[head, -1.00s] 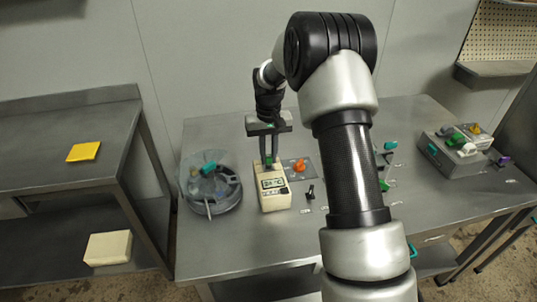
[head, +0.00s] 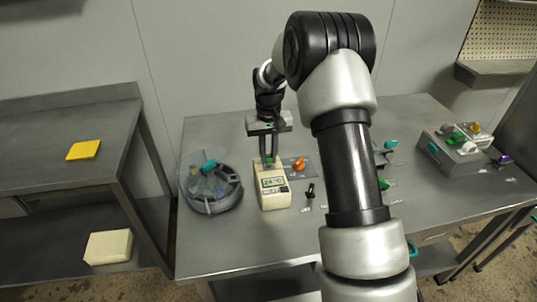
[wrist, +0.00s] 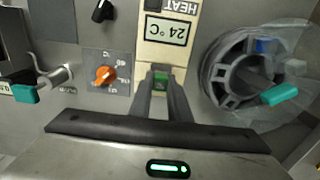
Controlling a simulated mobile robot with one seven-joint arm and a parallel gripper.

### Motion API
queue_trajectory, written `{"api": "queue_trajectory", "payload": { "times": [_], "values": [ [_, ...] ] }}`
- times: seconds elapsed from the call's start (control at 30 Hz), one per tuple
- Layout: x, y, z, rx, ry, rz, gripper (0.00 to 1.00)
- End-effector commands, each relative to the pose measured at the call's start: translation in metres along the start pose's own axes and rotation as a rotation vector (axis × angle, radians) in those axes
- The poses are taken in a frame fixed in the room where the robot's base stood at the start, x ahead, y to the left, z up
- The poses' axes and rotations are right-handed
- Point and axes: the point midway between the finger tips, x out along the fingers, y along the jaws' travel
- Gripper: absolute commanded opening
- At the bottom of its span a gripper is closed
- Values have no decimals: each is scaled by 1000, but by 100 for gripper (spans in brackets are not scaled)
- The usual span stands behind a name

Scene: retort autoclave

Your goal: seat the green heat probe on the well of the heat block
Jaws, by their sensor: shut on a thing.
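The heat block (head: 273,199) is a cream box near the left front of the steel table. Its display reads 24 °C, and it also shows in the wrist view (wrist: 168,53). My gripper (head: 268,160) points down over the block's back end. In the wrist view my gripper (wrist: 160,76) is shut on the green heat probe (wrist: 161,82), of which only a small green part shows between the fingers. The well is hidden behind the fingers and probe, so I cannot tell whether the probe touches it.
A round grey, clear-walled container (head: 212,190) with a teal-handled item stands close left of the block. An orange knob (head: 299,164) on a grey plate and a black switch (head: 310,191) are to the right. A grey box with coloured knobs (head: 440,155) stands far right.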

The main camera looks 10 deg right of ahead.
Motion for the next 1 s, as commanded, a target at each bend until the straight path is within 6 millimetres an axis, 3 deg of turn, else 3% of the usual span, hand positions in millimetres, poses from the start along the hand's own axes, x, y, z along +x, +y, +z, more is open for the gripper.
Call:
{"api": "queue_trajectory", "payload": {
  "times": [1.0],
  "values": [
    [7, 0, 0, 0, 0, 0, 0]
  ]
}}
